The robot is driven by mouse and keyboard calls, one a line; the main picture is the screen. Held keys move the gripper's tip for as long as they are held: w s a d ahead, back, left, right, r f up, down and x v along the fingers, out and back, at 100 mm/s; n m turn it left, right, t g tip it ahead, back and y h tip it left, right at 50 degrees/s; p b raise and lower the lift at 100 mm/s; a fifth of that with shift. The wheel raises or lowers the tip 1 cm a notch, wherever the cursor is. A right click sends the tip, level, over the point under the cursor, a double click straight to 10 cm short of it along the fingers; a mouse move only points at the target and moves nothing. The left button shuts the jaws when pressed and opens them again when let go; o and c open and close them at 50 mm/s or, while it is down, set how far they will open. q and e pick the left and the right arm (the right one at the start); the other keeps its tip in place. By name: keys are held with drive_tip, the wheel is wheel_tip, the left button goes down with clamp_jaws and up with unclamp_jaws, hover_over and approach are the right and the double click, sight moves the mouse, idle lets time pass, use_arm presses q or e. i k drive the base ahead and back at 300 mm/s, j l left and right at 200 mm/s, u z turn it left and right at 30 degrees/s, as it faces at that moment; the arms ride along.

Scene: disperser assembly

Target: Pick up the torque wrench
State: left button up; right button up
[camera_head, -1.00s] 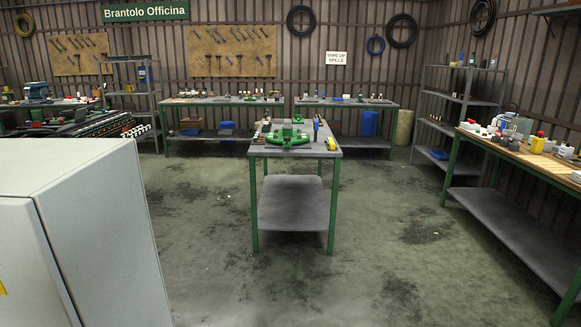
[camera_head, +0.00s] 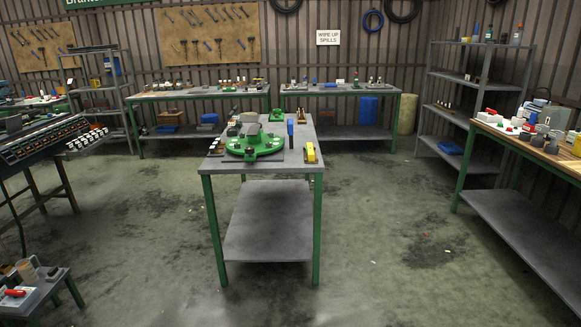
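I cannot make out a torque wrench for certain at this distance. The green-legged table (camera_head: 222,168) ahead of me holds a round green fixture (camera_head: 254,147), an upright blue item (camera_head: 290,132) and a yellow item (camera_head: 310,152) near its right edge. Small dark items (camera_head: 232,130) lie at its left edge, too small to identify. Neither of my grippers is in view.
A wooden-topped bench (camera_head: 559,160) with bottles and containers runs along the right. A low table (camera_head: 42,295) with small items stands at the lower left. Grey shelves (camera_head: 470,84) stand at the back right. The floor (camera_head: 395,235) between is open.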

sight(236, 116)
drive_tip(key=i+j+u, duration=0.15)
drive_tip(key=i+u, duration=0.15)
drive_tip(key=i, duration=0.25)
drive_tip(key=i+u, duration=0.35)
drive_tip(key=i, duration=0.15)
drive_tip(key=i+l+u, duration=0.1)
drive_tip(key=i+u, duration=0.2)
drive_tip(key=i, duration=0.25)
drive_tip(key=i+l+u, duration=0.35)
drive_tip(key=i, duration=0.2)
drive_tip(key=i+j+u, duration=0.1)
drive_tip(key=i+u, duration=0.15)
drive_tip(key=i, duration=1.05)
drive_tip(key=i+z, duration=0.35)
drive_tip(key=i+j+z, duration=0.2)
drive_tip(key=z, duration=0.2)
drive_tip(key=i+j+z, duration=0.35)
drive_tip(key=l, duration=0.1)
